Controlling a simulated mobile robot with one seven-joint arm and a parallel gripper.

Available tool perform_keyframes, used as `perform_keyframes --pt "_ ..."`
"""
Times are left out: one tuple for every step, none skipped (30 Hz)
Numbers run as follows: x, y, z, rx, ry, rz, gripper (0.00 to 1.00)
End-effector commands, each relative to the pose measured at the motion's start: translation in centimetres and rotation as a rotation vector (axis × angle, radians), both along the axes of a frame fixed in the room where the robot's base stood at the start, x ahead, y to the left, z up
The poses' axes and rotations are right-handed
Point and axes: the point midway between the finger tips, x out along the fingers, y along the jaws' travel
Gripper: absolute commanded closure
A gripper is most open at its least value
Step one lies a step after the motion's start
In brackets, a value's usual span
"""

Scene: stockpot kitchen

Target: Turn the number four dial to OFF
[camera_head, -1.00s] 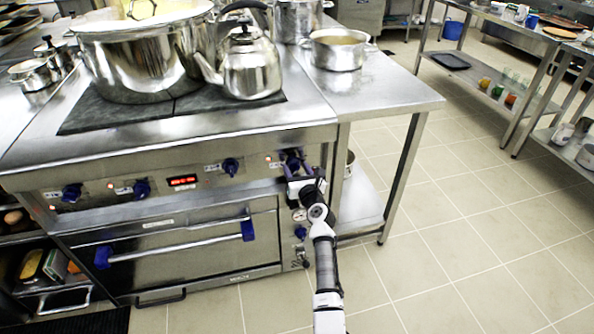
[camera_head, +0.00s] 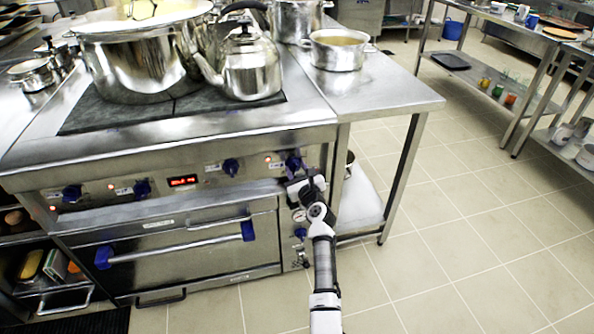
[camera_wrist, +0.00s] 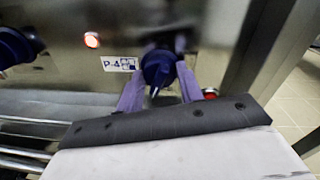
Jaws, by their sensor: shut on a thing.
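The number four dial (camera_wrist: 158,69) is a dark blue knob on the stove's steel front panel, just right of a label reading P-4 (camera_wrist: 120,64) in the wrist view. In the head view the dial (camera_head: 293,163) is the rightmost one in the upper row. My gripper (camera_wrist: 158,82) has one purple-grey finger on each side of the dial and is shut on it. In the wrist view the dial's pointer end points down, slightly left. In the head view my gripper (camera_head: 297,176) partly covers the panel below the dial.
A red light (camera_wrist: 91,40) glows left of the label. Another dial (camera_head: 231,167) sits to the left, and a further blue knob (camera_head: 300,232) is below my gripper. A large pot (camera_head: 140,65) and a kettle (camera_head: 250,65) stand on the stove. The tiled floor at right is clear.

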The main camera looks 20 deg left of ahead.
Motion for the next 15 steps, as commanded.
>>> perform_keyframes --pt "-0.06 0.10 0.02 -0.037 -0.025 0.001 0.86" --pt "-0.06 0.11 0.02 -0.061 -0.041 0.002 0.86" --pt "-0.07 0.10 0.03 -0.092 -0.063 0.002 0.86" --pt "-0.05 0.08 0.04 -0.115 -0.078 0.001 0.86" --pt "-0.04 0.07 0.04 -0.139 -0.095 0.001 0.86" --pt "-0.05 0.10 0.04 -0.172 -0.116 0.001 0.86" --pt "-0.07 0.13 0.04 -0.195 -0.132 0.002 0.86" --pt "-0.07 0.14 0.04 -0.218 -0.148 0.001 0.86" --pt "-0.07 0.12 0.02 -0.251 -0.169 0.001 0.86" --pt "-0.06 0.10 0.02 -0.274 -0.185 0.002 0.86" --pt "-0.06 0.09 0.02 -0.297 -0.201 0.001 0.86" --pt "-0.07 0.11 0.01 -0.329 -0.222 0.001 0.86" --pt "-0.08 0.13 0.01 -0.353 -0.238 0.001 0.86" --pt "-0.09 0.17 0.01 -0.377 -0.255 0.003 0.86" --pt "-0.10 0.18 0.00 -0.409 -0.276 0.002 0.86"
